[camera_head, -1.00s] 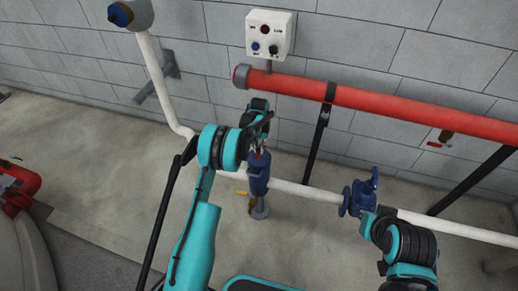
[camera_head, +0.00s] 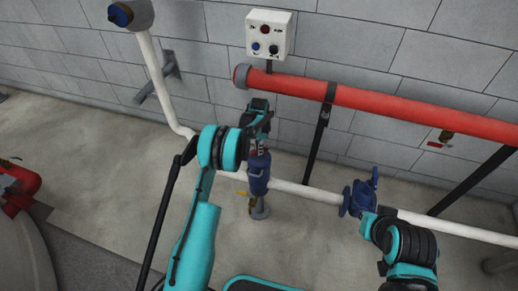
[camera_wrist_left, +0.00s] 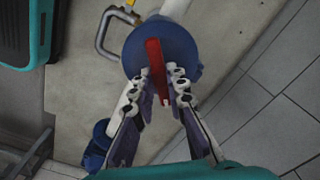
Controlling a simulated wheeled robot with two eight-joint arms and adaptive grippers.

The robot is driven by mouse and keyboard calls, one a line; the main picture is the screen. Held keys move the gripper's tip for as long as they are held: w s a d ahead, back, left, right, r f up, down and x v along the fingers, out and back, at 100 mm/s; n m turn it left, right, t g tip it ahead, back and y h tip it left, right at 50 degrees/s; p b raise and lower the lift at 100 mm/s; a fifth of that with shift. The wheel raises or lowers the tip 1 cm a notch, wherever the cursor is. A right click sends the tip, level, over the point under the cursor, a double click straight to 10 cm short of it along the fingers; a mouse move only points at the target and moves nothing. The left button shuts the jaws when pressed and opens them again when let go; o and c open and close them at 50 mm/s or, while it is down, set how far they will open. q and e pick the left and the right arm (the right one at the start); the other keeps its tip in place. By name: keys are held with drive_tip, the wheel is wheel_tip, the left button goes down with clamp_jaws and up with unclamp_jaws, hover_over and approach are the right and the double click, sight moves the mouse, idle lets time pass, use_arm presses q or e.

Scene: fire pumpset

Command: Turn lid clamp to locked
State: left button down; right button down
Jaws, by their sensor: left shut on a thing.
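The lid clamp is a red bar (camera_wrist_left: 156,68) across the round blue lid (camera_wrist_left: 184,48) in the left wrist view. The lid tops an upright blue body (camera_head: 258,173) on the white pipe in the head view. My left gripper (camera_wrist_left: 155,84) is shut on the red bar, a finger on each side of its near part. In the head view my left gripper (camera_head: 259,146) is directly above the blue body, and the bar is mostly hidden there. My right arm is at the right, by a blue valve-like fitting (camera_head: 364,196); its fingers cannot be made out.
A red pipe (camera_head: 390,103) runs along the grey block wall behind, under a white control box (camera_head: 270,34). A white pipe (camera_head: 315,194) runs low across the floor. A black support (camera_head: 317,145) stands right of my left gripper.

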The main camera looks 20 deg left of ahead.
use_arm(q)
drive_tip(key=m, duration=0.4)
drive_tip(key=shift+m, duration=1.9)
drive_tip(key=shift+s, duration=0.1)
drive_tip(key=c, duration=1.5)
unclamp_jaws()
drive_tip(key=shift+c, duration=0.2)
wheel_tip(320, 180, up, 12)
drive_tip(key=shift+r, duration=0.1)
